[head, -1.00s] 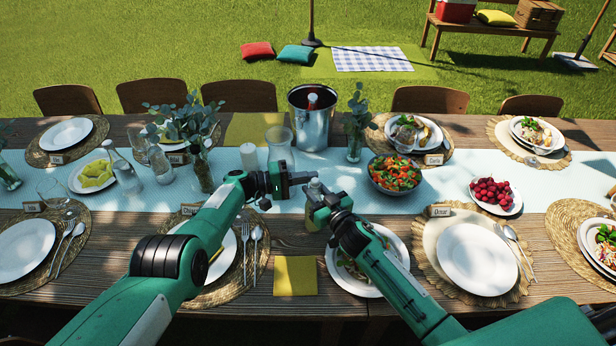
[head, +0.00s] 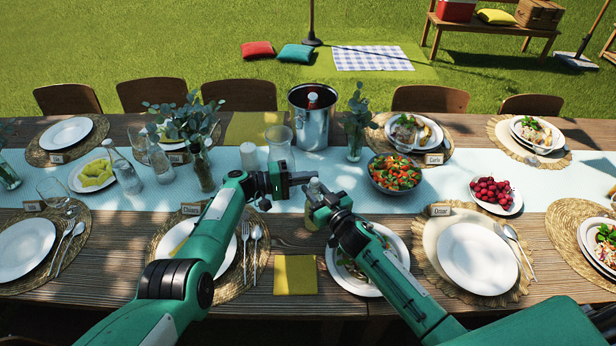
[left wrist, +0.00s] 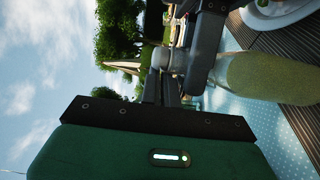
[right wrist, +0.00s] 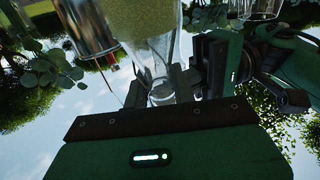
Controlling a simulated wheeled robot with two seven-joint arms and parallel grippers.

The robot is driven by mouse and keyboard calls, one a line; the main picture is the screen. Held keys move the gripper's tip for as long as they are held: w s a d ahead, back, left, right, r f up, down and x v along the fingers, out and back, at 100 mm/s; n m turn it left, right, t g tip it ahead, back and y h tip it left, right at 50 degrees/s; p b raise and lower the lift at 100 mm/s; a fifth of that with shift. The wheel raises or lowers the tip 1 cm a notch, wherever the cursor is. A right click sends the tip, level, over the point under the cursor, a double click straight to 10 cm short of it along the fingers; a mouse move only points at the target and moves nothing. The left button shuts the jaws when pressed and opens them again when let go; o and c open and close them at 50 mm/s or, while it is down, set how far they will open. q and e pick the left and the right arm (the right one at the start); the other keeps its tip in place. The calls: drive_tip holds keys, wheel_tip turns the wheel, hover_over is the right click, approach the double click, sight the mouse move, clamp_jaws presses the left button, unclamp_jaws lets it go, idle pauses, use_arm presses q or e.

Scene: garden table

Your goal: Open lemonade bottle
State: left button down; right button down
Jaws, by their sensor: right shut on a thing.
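The lemonade bottle (head: 312,213) stands upright at the near edge of the blue runner, partly hidden by my right gripper. Its pale yellow-green body fills the right of the left wrist view (left wrist: 262,77) and shows at the top of the right wrist view (right wrist: 143,22). My right gripper (head: 318,192) is shut on the bottle's neck (right wrist: 160,55). My left gripper (head: 304,178) is beside the bottle's top.
A metal bucket (head: 313,122) with a bottle stands behind. A glass pitcher (head: 279,148) and a white candle (head: 249,158) stand close to my left gripper. A salad bowl (head: 395,174) is right of the grippers. A yellow napkin (head: 295,276) lies in front.

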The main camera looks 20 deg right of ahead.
use_arm(q)
drive_tip(key=shift+s, duration=0.2)
use_arm(e)
drive_tip(key=shift+w+d, duration=0.1)
drive_tip(key=shift+d, duration=0.1)
use_arm(q)
drive_tip(key=shift+s+a+r, duration=0.1)
drive_tip(key=shift+s+a, duration=0.2)
drive_tip(key=shift+s, duration=0.35)
use_arm(e)
drive_tip(key=shift+w+d, duration=0.1)
drive_tip(key=shift+d, duration=0.1)
use_arm(q)
drive_tip(key=shift+r, duration=0.1)
use_arm(e)
drive_tip(key=shift+a, duration=0.25)
use_arm(q)
drive_tip(key=shift+s+a+r, duration=0.15)
drive_tip(key=shift+s+r, duration=0.1)
drive_tip(key=shift+r, duration=0.2)
use_arm(e)
drive_tip(key=shift+a, duration=0.1)
use_arm(q)
drive_tip(key=shift+s, duration=0.1)
